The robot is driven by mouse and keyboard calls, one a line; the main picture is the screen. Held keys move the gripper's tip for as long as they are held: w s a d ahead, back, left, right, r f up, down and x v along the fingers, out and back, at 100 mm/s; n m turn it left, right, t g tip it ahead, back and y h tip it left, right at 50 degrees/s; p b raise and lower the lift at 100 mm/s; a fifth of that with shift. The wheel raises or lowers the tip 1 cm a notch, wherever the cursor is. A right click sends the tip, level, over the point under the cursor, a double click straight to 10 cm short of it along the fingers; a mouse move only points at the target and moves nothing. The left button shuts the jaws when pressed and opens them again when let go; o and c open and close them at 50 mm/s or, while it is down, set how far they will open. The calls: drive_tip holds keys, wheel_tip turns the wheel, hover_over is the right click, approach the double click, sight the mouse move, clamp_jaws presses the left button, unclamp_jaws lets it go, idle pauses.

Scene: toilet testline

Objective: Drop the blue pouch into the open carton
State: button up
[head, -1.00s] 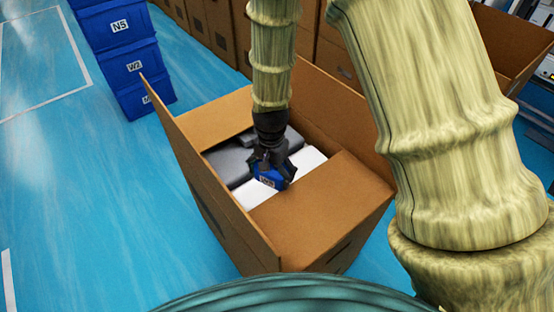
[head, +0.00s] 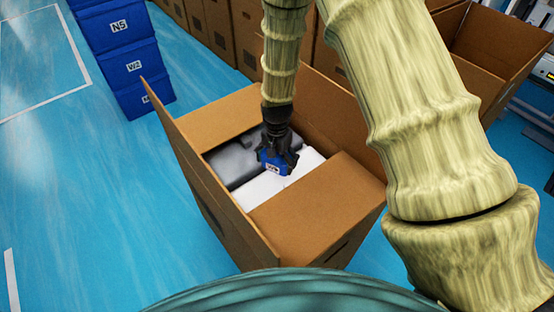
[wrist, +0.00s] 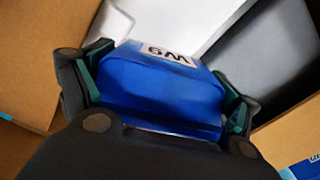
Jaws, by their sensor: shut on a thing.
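The blue pouch (head: 272,165) with a white label is held in my gripper (head: 277,160). In the wrist view the pouch (wrist: 165,88) sits between the two finger pads of my gripper (wrist: 165,100), and its label reads W9 upside down. The open carton (head: 222,210) is brown, with its flaps spread. The pouch is over the carton's opening, above the packages inside. I cannot tell how large the gap beneath it is.
Inside the carton lie a white package (head: 262,189) and grey packages (head: 233,165). Blue stacked bins (head: 133,66) stand at the upper left. More brown cartons (head: 215,25) line the back. The blue floor at left is clear.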

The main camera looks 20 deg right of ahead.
drive_tip(key=shift+f, duration=0.15)
drive_tip(key=shift+f, duration=0.6)
drive_tip(key=o, duration=0.8)
wheel_tip(320, 180, up, 13)
drive_tip(key=shift+r+b, duration=0.1)
drive_tip(key=shift+b, duration=0.95)
